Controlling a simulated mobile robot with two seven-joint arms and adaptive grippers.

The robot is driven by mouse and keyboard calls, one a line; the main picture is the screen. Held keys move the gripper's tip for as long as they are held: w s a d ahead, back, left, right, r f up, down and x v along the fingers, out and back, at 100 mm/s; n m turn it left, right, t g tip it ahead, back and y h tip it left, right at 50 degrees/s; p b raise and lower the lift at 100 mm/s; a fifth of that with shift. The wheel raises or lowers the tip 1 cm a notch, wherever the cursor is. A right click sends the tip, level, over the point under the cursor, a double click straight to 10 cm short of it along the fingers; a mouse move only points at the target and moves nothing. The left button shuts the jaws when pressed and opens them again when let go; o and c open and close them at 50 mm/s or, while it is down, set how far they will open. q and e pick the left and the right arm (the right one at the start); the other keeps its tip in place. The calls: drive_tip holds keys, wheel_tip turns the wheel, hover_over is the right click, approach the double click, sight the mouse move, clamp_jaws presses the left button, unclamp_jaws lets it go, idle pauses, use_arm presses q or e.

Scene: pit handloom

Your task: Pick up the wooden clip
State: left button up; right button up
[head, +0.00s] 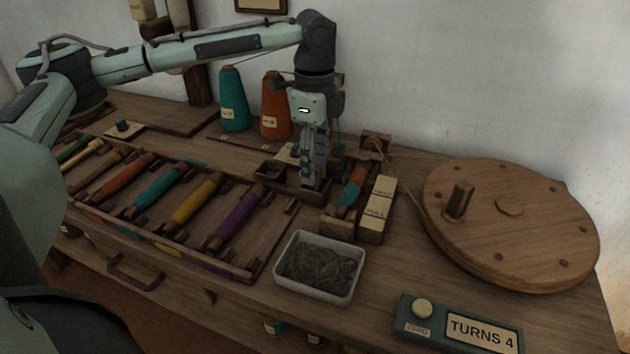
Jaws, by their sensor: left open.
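My left gripper (313,178) points straight down over a small dark wooden tray (268,172) near the middle of the table. Its fingers are open, seen nearly edge-on, and I see nothing held between them. I cannot make out the wooden clip for certain; the fingers hide part of the tray, and the small parts there are too dark to tell apart. My right gripper is not in view.
Right of the gripper stands a wooden winder with a bobbin (353,186) and cream blocks (378,205). Teal (233,100) and orange (275,106) cones stand behind. A bobbin rack (255,266), white thread bin (312,294), crank wheel (540,225) and turns counter (455,326) surround it.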

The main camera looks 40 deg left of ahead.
use_arm(q)
drive_tip(key=shift+c, duration=0.6)
clamp_jaws()
